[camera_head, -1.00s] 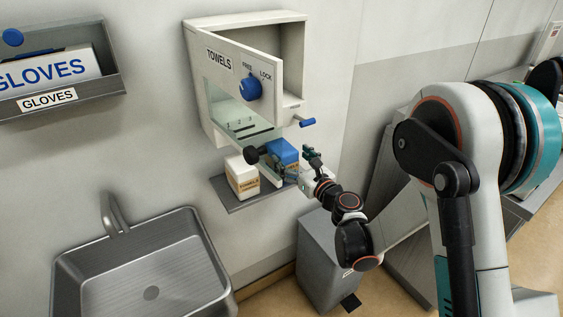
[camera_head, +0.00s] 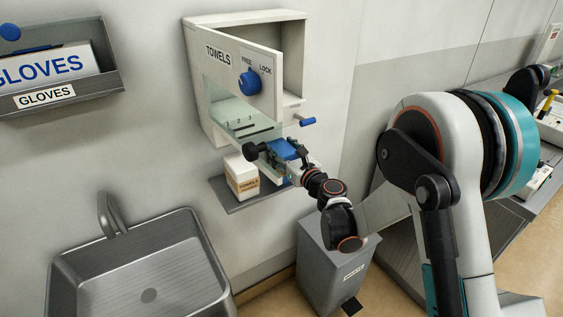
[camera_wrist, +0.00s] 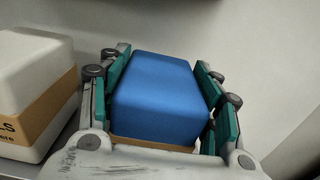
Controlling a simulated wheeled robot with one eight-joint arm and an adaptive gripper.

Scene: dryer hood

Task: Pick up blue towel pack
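The blue towel pack (camera_wrist: 160,95) has a tan band low on its near side and fills the space between my fingers in the wrist view. In the head view its blue top (camera_head: 287,149) shows between the fingers, below the towel cabinet. My gripper (camera_head: 272,150) is around the pack, one finger on each side. In the wrist view the teal pads of my gripper (camera_wrist: 165,90) lie very close along both sides; whether both press on it is unclear. The pack's underside is hidden, so I cannot tell whether it rests on the shelf.
A white towel pack (camera_head: 241,177) with a tan band stands left on the grey shelf (camera_head: 235,207). The towel cabinet (camera_head: 222,75), with its blue knob (camera_head: 250,84), hangs just above. A sink (camera_head: 140,270) is lower left, and a grey bin (camera_head: 335,265) lower right.

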